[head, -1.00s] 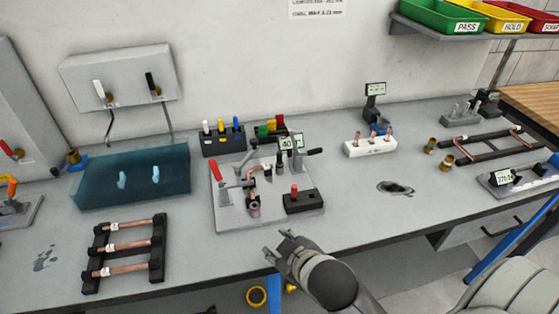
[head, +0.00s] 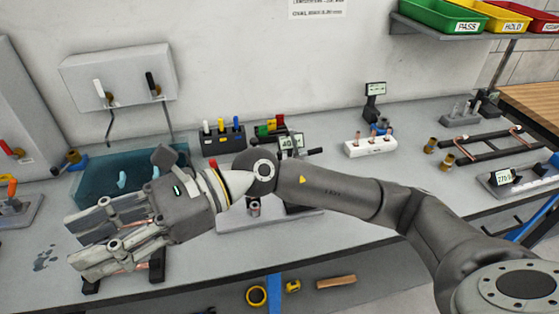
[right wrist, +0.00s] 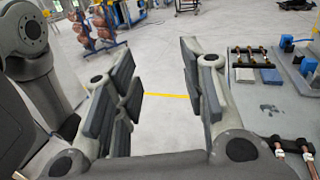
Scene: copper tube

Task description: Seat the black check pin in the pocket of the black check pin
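I cannot single out the black check pin or its pocket for certain. A dark rack (head: 222,143) on the bench holds pins with coloured tops. I see no black top there. My right gripper (head: 76,242) reaches left over the bench's front left, above the copper tube rack, fingers apart. In the right wrist view the right gripper (right wrist: 157,75) is open and empty. My right arm hides much of the central fixture. My left gripper is out of view.
The blue translucent bin (head: 92,185) is partly behind my right gripper. A white block with copper pieces (head: 370,146) and a dark tube frame (head: 490,146) stand to the right. Green, yellow and red trays sit on the shelf, the green one (head: 445,17) leftmost. The right wrist view shows open floor (right wrist: 160,120).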

